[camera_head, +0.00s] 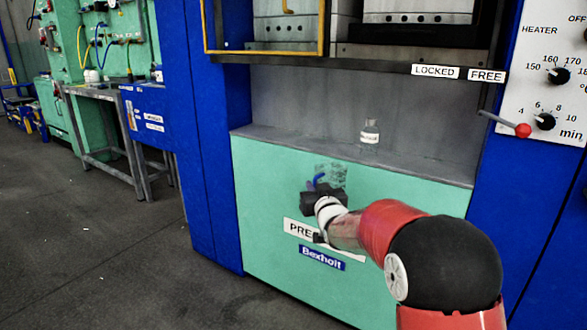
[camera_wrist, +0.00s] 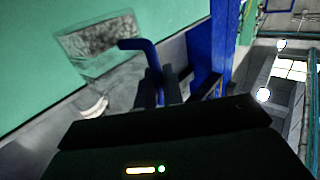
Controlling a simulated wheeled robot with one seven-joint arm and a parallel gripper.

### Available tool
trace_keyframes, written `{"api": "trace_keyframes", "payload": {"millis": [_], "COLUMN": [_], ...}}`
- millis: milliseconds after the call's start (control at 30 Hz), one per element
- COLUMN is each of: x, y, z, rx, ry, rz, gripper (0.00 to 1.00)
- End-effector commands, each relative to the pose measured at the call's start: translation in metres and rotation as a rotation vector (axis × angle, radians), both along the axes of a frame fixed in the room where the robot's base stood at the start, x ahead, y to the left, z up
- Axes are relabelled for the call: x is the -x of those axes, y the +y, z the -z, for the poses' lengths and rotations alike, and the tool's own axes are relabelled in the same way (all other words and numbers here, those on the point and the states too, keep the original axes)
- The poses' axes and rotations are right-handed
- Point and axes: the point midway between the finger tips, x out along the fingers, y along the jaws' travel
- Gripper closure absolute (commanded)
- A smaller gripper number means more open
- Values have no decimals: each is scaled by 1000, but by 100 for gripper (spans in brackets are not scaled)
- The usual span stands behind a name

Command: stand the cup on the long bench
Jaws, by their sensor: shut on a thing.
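The cup (camera_head: 331,174) is a clear vessel with grey, grainy contents and a blue handle. My gripper (camera_head: 318,190) is shut on the blue handle and holds the cup in front of the green press panel. In the wrist view the cup (camera_wrist: 98,42) is at the upper left, and its bent blue handle (camera_wrist: 147,55) runs down between the fingers of my gripper (camera_wrist: 165,88). The cup looks roughly upright in the head view. A grey metal bench (camera_head: 97,93) stands far off at the left; its far part is hidden or unclear.
A small clear bottle with a white label (camera_head: 369,137) stands on the press's grey ledge (camera_head: 290,138). Blue press columns (camera_head: 217,130) flank it. A red-knobbed lever (camera_head: 521,130) sticks out at the right. Dark floor (camera_head: 90,235) lies open at the left.

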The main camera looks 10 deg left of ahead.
Motion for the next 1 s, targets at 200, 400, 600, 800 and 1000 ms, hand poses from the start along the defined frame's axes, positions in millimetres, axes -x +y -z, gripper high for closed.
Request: {"api": "trace_keyframes", "payload": {"millis": [200, 400, 600, 800, 1000], "x": [4, 20, 43, 63, 74], "y": [-65, -133, -187, -222, -240], "z": [59, 106, 136, 153, 160], "rx": [2, 2, 5, 9, 12], "ry": [8, 7, 2, -3, -7], "rz": [103, 213, 306, 371, 405], "gripper": [100, 100, 100, 100, 100]}}
